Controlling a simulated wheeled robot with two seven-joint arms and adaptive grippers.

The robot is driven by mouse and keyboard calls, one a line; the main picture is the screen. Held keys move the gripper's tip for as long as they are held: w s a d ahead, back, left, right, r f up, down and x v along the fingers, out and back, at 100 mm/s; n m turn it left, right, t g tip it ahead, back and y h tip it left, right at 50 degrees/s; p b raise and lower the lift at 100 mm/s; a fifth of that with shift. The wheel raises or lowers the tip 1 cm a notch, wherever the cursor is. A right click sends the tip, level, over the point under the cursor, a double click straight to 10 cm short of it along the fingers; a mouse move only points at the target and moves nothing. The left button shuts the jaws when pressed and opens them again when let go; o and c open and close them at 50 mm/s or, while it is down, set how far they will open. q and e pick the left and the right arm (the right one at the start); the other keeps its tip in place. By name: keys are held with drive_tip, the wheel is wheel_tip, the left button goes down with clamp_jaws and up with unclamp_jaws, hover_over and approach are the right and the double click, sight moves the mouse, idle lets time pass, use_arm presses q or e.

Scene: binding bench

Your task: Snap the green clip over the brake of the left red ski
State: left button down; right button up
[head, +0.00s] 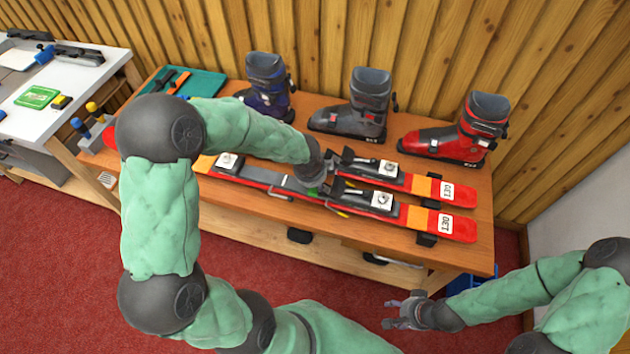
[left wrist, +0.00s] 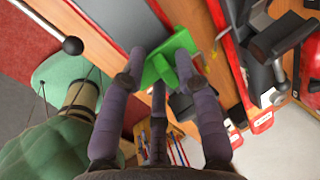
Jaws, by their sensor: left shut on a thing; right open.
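Two red skis lie side by side on the wooden bench, a far one (head: 425,187) and a near one (head: 413,219), each with a grey and black binding. The pictures do not settle which is the left one. My left gripper (head: 313,177) is over the skis, near the near ski's binding. It is shut on the green clip (left wrist: 172,58), of which only a sliver (head: 313,192) shows in the head view. I cannot tell whether the clip touches a brake; the brake is not clearly visible. My right gripper (head: 402,312) is open and empty, in front of the bench.
Three ski boots, blue (head: 268,85), grey (head: 357,115) and red (head: 465,135), stand behind the skis. A green mat (head: 205,84) with tools lies at the bench's back left. A white table (head: 50,112) stands at the left. My left arm hides part of the skis.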

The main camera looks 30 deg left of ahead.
idle(0.3)
use_arm(q)
drive_tip(key=shift+c, duration=1.7)
unclamp_jaws()
wheel_tip(320, 180, up, 10)
drive_tip(key=p, duration=0.9)
drive_tip(key=shift+s+f, duration=0.1)
